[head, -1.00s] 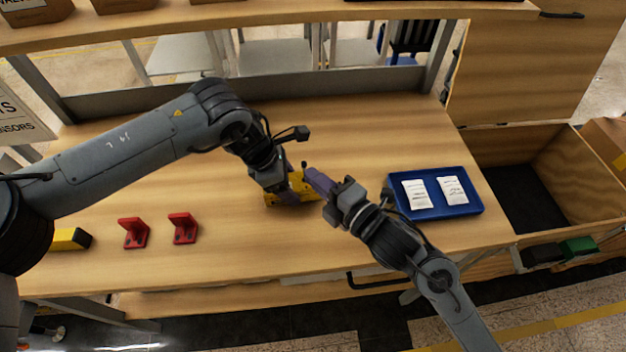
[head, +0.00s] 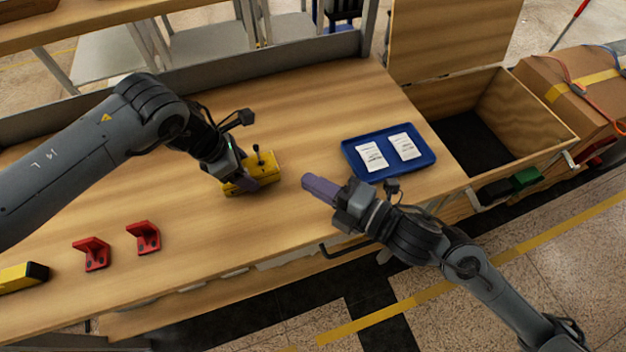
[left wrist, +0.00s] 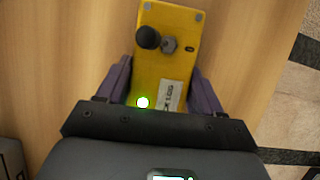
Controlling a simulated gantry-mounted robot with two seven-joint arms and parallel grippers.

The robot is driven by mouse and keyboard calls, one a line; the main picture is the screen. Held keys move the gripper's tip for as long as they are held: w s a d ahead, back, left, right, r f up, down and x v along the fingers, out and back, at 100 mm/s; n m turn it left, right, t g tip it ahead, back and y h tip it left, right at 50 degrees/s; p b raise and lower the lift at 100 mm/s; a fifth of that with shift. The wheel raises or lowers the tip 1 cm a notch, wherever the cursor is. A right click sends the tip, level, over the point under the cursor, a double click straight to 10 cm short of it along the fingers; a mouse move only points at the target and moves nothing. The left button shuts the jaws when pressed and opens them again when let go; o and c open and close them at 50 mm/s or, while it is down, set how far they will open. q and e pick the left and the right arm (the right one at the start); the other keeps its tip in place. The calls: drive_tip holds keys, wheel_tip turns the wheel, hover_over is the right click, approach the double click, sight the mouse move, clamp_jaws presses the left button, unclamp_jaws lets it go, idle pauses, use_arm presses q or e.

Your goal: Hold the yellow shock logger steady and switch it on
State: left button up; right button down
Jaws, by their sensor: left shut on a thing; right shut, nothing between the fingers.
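The yellow shock logger (head: 265,168) lies on the wooden bench. It also shows in the left wrist view (left wrist: 180,75), with a black ball-topped lever, a metal nut, a label and a lit green light. My left gripper (head: 248,182) is shut on the logger, with its purple fingers (left wrist: 158,90) on both sides of the body. In the head view the lever stands up from the logger. My right gripper (head: 308,184) is shut and empty, to the right of the logger and apart from it, above the front part of the bench.
A blue tray (head: 428,160) with two white packets (head: 369,155) sits at the bench's right end. Two red brackets (head: 146,238) and a yellow-black block (head: 22,277) lie at the left front. An open wooden bin (head: 540,125) stands at the right. Bench around the logger is clear.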

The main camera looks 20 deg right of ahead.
use_arm(q)
drive_tip(key=o, duration=1.2)
drive_tip(key=shift+o, duration=0.2)
